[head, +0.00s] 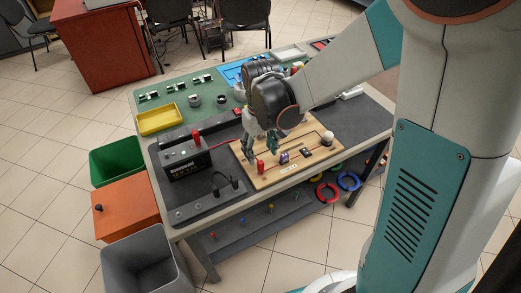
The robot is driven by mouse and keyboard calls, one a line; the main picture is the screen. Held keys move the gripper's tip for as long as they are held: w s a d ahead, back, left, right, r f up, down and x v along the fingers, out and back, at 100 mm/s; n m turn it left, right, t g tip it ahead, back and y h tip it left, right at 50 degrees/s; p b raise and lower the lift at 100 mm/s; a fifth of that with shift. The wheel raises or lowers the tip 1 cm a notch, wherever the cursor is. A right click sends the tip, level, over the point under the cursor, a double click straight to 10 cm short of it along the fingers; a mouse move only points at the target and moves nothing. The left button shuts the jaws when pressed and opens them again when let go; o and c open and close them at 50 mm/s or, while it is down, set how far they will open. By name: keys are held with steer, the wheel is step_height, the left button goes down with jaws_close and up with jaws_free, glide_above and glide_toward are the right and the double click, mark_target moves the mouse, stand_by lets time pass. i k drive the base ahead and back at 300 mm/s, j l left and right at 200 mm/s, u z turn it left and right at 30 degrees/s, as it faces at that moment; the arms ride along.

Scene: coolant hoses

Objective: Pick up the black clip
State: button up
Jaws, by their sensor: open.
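My gripper (262,148) is open and points down over the wooden board (250,176) on the table. Nothing shows between its fingers. On the board, a red piece (261,167) stands just below the fingers in the picture, a purple block (284,157) to their right, and a small dark piece (307,153) further right. I cannot tell whether the dark piece is the black clip. Several small black-and-silver pieces (176,87) sit in a row on the green mat at the back left. My arm hides part of the table behind the gripper.
A black box (186,160) stands left of the board, and a yellow tray (157,120) behind it. A white knob (327,138) rises at the board's right. Green (116,160) and grey (146,262) bins stand left of the table. The dark mat on the right looks mostly clear.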

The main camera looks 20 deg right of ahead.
mark_target(215, 189)
steer(key=j+u, duration=0.4)
steer(key=j, duration=0.9)
steer(key=k, duration=0.05)
